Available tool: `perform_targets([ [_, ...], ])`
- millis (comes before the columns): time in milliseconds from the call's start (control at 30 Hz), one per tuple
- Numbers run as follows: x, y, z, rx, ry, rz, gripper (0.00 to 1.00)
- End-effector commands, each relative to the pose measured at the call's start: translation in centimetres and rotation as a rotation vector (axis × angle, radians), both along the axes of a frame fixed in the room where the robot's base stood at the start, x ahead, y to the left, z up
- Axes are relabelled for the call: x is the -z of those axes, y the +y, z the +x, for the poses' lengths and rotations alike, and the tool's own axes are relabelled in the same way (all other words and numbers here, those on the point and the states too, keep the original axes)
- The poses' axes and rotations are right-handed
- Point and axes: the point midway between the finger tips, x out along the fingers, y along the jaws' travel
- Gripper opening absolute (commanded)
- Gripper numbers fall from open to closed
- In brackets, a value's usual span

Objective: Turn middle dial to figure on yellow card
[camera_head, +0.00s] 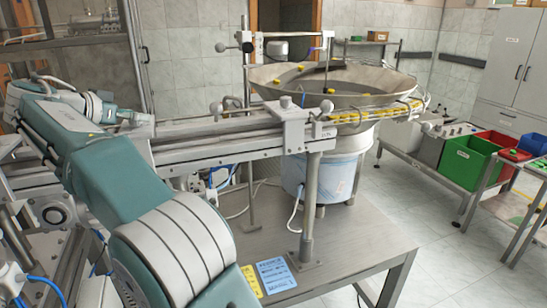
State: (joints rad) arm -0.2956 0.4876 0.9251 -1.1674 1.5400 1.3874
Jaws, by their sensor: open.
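A yellow card (250,281) lies on the near grey bench top, partly covered by my arm; its writing is too small to read. A grey control box (455,133) stands at the right on a side bench. Small dark knob-like parts show on its top, but I cannot tell which is the middle dial or where it points. My teal and white arm fills the left and lower foreground and reaches to the upper left, well apart from the box. I cannot make out my gripper's fingers.
A blue card (275,274) lies beside the yellow one. A metal feeder bowl (335,82) with yellow caps and a feed rail (215,130) stand across the middle. A green bin (465,160) and a red bin (497,145) are at the right. Tiled floor (435,215) is open at the right.

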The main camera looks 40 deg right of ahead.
Motion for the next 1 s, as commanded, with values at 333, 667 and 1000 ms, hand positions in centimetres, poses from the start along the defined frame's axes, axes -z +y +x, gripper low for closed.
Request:
perform_targets([
  [333,-0.08,-0.13,-0.06,-0.248,0.000,0.000,0.75],
  [667,-0.03,-0.06,0.02,-0.501,0.000,0.001,0.75],
  [1000,0.01,-0.03,0.08,-0.759,-0.001,0.002,0.75],
])
